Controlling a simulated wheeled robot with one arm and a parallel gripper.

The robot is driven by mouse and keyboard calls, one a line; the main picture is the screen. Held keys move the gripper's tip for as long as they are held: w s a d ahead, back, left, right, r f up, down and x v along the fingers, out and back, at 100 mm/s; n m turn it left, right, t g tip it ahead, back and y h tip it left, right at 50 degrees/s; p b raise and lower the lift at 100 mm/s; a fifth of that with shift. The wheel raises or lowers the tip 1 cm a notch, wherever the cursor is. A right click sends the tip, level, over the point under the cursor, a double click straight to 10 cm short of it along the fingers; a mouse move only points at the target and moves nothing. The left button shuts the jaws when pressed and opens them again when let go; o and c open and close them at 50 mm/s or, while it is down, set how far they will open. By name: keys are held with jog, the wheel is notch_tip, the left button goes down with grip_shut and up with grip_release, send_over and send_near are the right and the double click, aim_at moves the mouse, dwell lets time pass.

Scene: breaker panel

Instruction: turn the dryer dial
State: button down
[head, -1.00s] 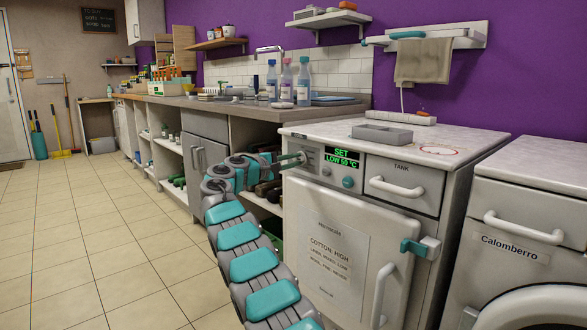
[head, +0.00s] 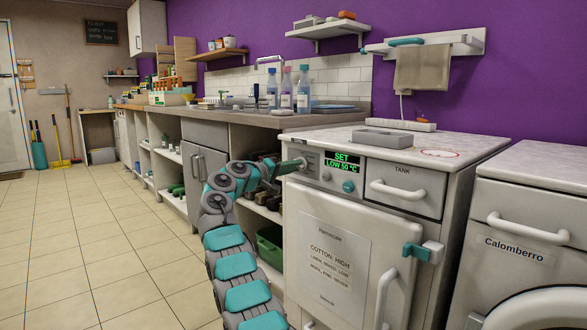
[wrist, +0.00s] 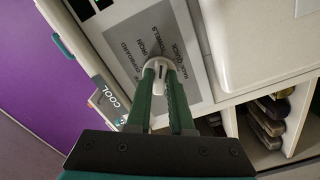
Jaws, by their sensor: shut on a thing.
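The white dryer (head: 350,240) stands right of centre in the head view, with a lit display (head: 342,162) reading "SET LOW 50 °C". The pale dryer dial (wrist: 159,74) shows in the wrist view on a grey label with the words "IRON", "CUPBOARD" and "TOWELS". My gripper (wrist: 160,68) is shut on the dial, its two green fingers against its sides. In the head view my gripper (head: 302,164) reaches the panel's left end and the dial is mostly hidden. A teal knob (head: 348,186) sits below the display.
A tank drawer (head: 404,187) is right of the panel. The dryer door has a paper sign (head: 333,255) and a teal latch (head: 416,252). A washer (head: 525,250) stands at the right. Open shelves (head: 262,212) lie left of the dryer. The tiled floor at left is clear.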

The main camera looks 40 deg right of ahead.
jog(key=shift+d+f, duration=0.1)
jog(key=shift+f, duration=0.05)
dwell(0.3)
jog(key=c, duration=0.8)
grip_release()
jog(key=a+b, duration=0.2)
jog(key=a, duration=0.6)
jog(key=shift+s, duration=0.35)
